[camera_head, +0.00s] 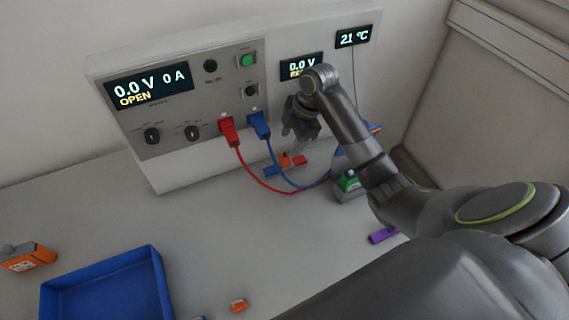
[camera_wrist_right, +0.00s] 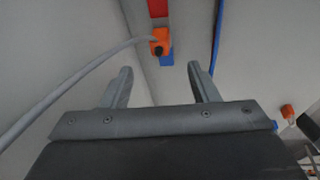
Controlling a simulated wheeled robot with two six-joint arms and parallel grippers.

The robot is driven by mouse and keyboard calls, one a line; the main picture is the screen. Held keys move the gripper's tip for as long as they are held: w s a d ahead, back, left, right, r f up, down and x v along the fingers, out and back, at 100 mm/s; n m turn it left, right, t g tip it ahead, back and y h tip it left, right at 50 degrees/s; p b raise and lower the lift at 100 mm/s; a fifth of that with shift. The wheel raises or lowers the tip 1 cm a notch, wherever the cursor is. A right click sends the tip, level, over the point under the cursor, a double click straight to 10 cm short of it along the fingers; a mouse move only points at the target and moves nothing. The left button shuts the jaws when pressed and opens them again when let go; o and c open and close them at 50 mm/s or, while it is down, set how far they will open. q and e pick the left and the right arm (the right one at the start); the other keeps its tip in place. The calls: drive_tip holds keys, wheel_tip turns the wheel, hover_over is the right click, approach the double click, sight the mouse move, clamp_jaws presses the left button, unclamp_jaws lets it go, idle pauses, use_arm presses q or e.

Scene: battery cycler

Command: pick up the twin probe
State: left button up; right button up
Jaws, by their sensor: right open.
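The twin probe (camera_head: 291,160) looks like a small orange body with a red part and a blue part on either side. It lies on the bench close to the front of the cycler, partly hidden by my right gripper (camera_head: 297,140) in the head view. In the right wrist view the probe's orange body (camera_wrist_right: 159,42) shows beyond and between the fingertips, with a grey cable running off to the left. My right gripper (camera_wrist_right: 159,70) is open, with nothing between its fingers. My left gripper is not in view.
The cycler (camera_head: 178,160) stands at the back with a red plug (camera_head: 228,129) and a blue plug (camera_head: 259,124); their cables loop over the bench beside the probe. A blue tray (camera_head: 105,261), an orange box (camera_head: 27,258) and a purple piece (camera_head: 383,235) lie around.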

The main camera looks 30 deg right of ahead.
sight(286, 156)
drive_tip(key=x, duration=0.3)
drive_tip(key=shift+f+p, duration=0.25)
drive_tip(key=shift+p, duration=0.05)
drive_tip(key=shift+f, duration=0.3)
drive_tip(key=p+x, duration=0.1)
drive_tip(key=x, duration=0.2)
drive_tip(key=shift+f+p, duration=0.2)
drive_tip(key=shift+p, duration=0.15)
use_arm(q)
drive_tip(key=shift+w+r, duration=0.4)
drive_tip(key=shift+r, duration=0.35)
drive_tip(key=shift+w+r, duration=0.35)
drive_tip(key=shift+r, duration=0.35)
use_arm(e)
drive_tip(key=shift+w+f, duration=0.15)
drive_tip(key=shift+f, duration=0.45)
drive_tip(key=shift+c, duration=0.3)
clamp_jaws()
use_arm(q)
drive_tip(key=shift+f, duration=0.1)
